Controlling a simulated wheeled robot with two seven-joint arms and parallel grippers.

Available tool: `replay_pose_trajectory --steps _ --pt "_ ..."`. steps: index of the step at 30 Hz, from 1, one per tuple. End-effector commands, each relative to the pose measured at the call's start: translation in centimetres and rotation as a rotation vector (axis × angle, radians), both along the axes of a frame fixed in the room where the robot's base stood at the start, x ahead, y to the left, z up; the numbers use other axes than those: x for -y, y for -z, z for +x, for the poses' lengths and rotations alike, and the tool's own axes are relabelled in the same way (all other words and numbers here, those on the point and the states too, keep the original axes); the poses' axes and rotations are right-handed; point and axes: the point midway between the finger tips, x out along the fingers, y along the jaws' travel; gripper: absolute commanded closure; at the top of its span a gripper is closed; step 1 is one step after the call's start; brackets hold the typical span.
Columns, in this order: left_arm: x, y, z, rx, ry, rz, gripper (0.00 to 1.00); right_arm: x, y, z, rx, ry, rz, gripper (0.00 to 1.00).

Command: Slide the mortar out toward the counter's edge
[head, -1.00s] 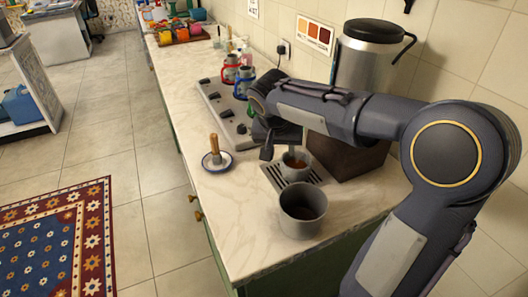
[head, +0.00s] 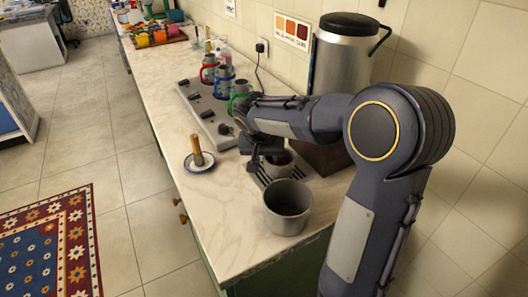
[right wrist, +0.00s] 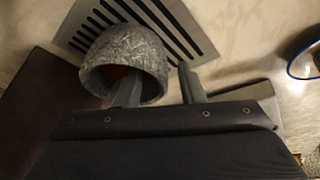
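The mortar (head: 280,168) is a small grey stone bowl with something brown inside. It stands on the slotted metal grate at the foot of the tall urn, partly hidden by my right gripper in the head view. In the right wrist view the mortar (right wrist: 115,48) shows as a speckled bowl. My right gripper (head: 264,161) is at its rim, with one finger inside the bowl and the other outside. The fingers (right wrist: 158,86) are apart, with the mortar's wall between them. I cannot tell whether either finger touches the wall. My left gripper is not in view.
A larger grey pot (head: 287,222) stands in front of the mortar, near the counter's front end. A saucer (head: 200,168) with a wooden-handled tool lies to the left. A grey panel (head: 207,112) with cups is behind. The marble counter (head: 225,220) is bare at the front left.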

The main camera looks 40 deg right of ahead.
Motion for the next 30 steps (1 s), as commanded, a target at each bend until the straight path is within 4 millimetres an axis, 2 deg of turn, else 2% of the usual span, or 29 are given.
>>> replay_pose_trajectory --steps 11,19,30 --pt "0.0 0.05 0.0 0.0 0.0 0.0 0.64 0.2 0.53 0.13 0.001 0.0 0.001 0.64" --pt "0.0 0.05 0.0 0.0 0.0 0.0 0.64 0.18 0.51 0.13 0.001 0.0 0.001 0.98" --pt "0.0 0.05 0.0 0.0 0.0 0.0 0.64 0.16 0.5 0.17 0.002 -0.001 0.001 1.0"
